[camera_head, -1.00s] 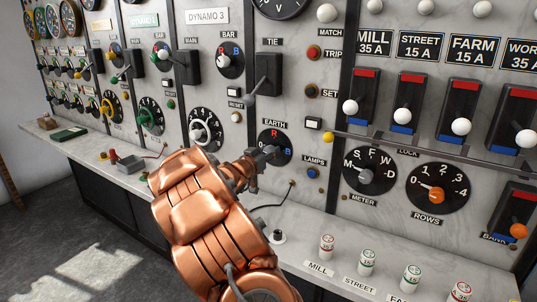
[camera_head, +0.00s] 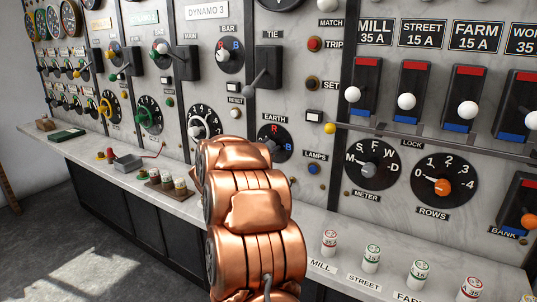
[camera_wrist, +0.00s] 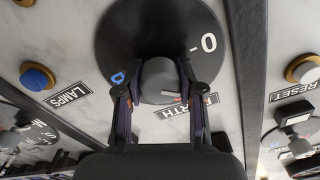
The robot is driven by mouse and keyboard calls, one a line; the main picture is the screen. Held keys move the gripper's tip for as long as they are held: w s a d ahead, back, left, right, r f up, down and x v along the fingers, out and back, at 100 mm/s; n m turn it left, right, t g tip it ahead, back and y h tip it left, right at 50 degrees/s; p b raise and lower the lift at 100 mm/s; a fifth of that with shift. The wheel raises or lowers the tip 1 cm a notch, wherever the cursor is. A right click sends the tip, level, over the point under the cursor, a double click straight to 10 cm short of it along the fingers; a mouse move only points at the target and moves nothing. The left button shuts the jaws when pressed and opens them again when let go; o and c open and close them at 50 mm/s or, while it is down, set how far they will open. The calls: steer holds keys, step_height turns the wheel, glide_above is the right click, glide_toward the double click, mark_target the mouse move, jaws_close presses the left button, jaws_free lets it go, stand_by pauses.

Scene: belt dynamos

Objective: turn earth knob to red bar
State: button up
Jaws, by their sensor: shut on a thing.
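The earth dial (camera_head: 275,139) is a round black plate on the grey panel under the EARTH label (camera_head: 274,118). In the head view a red R stands at its top and a blue B at its right; my copper arm hides its left part. In the wrist view the dial (camera_wrist: 125,35) appears upside down, with 0 at right and a blue mark at left. My gripper (camera_wrist: 160,88) is shut on the grey earth knob (camera_wrist: 160,76), one finger on each side. A small red fleck shows at the knob's lower edge; the knob's pointing direction is unclear.
The LAMPS button (camera_head: 313,169) is at the lower right of the dial, and the TIE switch (camera_head: 266,68) is above. A horizontal lock bar (camera_head: 400,136) runs at right. Fuses (camera_head: 329,243) stand on the shelf below.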

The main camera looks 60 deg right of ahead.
steer(key=m+b, duration=0.5)
steer(key=shift+f+m, duration=0.2)
steer(key=shift+m, duration=0.1)
steer(key=m+b, duration=0.3)
steer(key=shift+s+r+m+b, duration=0.1)
steer(key=shift+r+m+b, duration=0.05)
steer(key=shift+m+b, duration=0.45)
steer(key=shift+r, duration=0.1)
steer(key=o, duration=1.1)
steer(key=shift+o, duration=0.2)
steer(key=shift+a, duration=0.1)
steer(key=a, duration=1.1)
steer(key=shift+s+a, duration=0.2)
steer(key=shift+a, duration=0.2)
